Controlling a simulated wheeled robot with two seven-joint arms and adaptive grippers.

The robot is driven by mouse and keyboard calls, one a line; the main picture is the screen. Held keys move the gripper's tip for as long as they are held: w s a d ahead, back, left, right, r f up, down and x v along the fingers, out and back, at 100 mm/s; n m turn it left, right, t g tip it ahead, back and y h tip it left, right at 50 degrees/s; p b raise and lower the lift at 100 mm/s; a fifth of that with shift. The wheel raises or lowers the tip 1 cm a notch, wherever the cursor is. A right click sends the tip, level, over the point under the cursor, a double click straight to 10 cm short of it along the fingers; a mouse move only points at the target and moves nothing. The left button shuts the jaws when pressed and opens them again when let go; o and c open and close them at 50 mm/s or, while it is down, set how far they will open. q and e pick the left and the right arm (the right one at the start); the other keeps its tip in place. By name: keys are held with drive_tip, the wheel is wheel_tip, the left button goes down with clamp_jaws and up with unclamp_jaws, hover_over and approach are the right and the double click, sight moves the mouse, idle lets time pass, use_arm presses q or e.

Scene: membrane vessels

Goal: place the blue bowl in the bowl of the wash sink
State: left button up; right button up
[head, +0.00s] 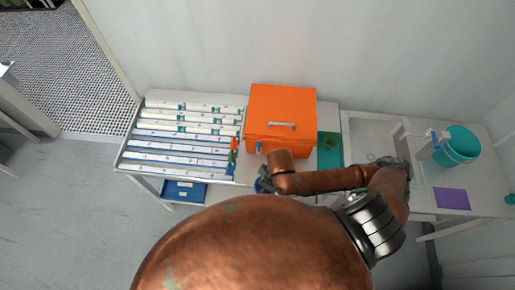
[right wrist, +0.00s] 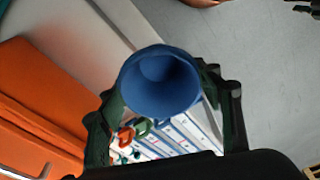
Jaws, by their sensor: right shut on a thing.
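The blue bowl (right wrist: 160,88) is between the dark fingers of my right gripper (right wrist: 165,112) in the right wrist view, with its open side facing the camera. My right gripper is shut on it. In the head view my right gripper (head: 263,185) is at the front edge of the table, below the orange box, mostly hidden by my copper wrist; only a little blue shows there. The wash sink (head: 372,136) is to the right, its pale basin partly covered by my right arm. My left gripper is in neither view.
An orange box (head: 281,110) with a handle stands behind my right gripper. Long white membrane vessels (head: 185,138) lie in rows to its left. A green mat (head: 330,150) lies between box and sink. A teal bucket (head: 461,146) and purple sheet (head: 452,198) are right of the sink.

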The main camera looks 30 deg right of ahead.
drive_tip(key=w+d+f+b, duration=0.1)
drive_tip(key=b, duration=0.1)
drive_tip(key=w+d+f+b, duration=0.1)
drive_tip(key=b, duration=0.1)
drive_tip(key=shift+w+d+f, duration=0.2)
drive_tip(key=shift+w+d, duration=0.1)
drive_tip(key=w+d+f+b, duration=0.4)
drive_tip(key=w+d+f, duration=0.2)
drive_tip(key=w+f, duration=0.1)
drive_tip(key=shift+d, duration=0.4)
drive_tip(key=shift+w+d+f, duration=0.2)
drive_tip(key=shift+f, duration=0.15)
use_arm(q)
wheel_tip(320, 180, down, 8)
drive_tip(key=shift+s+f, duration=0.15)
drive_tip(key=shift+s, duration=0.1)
use_arm(e)
drive_tip(key=shift+f, duration=1.45)
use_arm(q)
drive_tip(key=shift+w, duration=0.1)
use_arm(e)
drive_tip(key=o, duration=1.2)
drive_tip(key=shift+f, duration=0.1)
drive_tip(key=shift+o, duration=0.2)
